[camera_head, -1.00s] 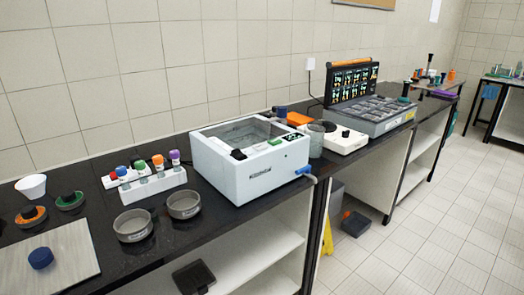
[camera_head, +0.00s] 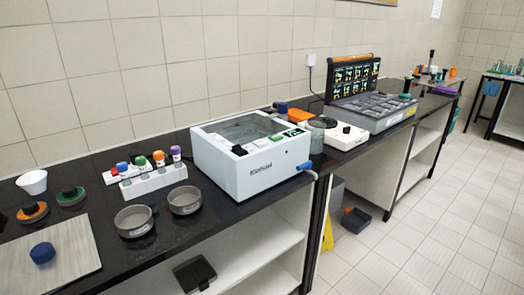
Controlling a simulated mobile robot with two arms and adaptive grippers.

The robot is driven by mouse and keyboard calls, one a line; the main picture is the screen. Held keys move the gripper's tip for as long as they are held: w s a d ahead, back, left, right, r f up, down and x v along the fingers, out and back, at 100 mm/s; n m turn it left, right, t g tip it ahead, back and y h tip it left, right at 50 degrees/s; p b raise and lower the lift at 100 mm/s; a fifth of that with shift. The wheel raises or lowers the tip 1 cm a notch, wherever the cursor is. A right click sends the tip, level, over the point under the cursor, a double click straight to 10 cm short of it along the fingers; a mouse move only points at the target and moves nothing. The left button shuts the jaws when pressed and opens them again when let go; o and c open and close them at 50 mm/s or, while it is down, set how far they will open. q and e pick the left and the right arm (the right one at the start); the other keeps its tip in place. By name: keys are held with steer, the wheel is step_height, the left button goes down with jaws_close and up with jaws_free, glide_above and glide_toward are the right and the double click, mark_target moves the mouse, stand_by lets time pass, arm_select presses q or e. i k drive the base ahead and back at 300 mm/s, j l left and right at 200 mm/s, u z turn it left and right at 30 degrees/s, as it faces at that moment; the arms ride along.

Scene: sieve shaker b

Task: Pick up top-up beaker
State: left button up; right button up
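A grey, see-through beaker (camera_head: 316,136) stands upright on the black bench, between the large pale water-bath-like box (camera_head: 253,163) and a white round-topped device (camera_head: 343,136). It looks like the top-up beaker, but it is too small to make out a label or its contents. Neither of my grippers is in view.
A blue spout (camera_head: 307,168) sticks out from the box's right side near the beaker. Two grey sieve pans (camera_head: 134,221) and a white vial rack (camera_head: 153,181) stand to the left. The tiled floor is mostly clear.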

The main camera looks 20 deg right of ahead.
mark_target(317, 129)
steer(key=i+l, duration=0.1)
steer(key=l, duration=0.25)
steer(key=i+l, duration=0.15)
steer(key=l, duration=0.15)
steer(key=i+l, duration=0.1)
steer(key=l, duration=0.25)
steer(key=i+l+z, duration=0.1)
steer(key=l, duration=0.2)
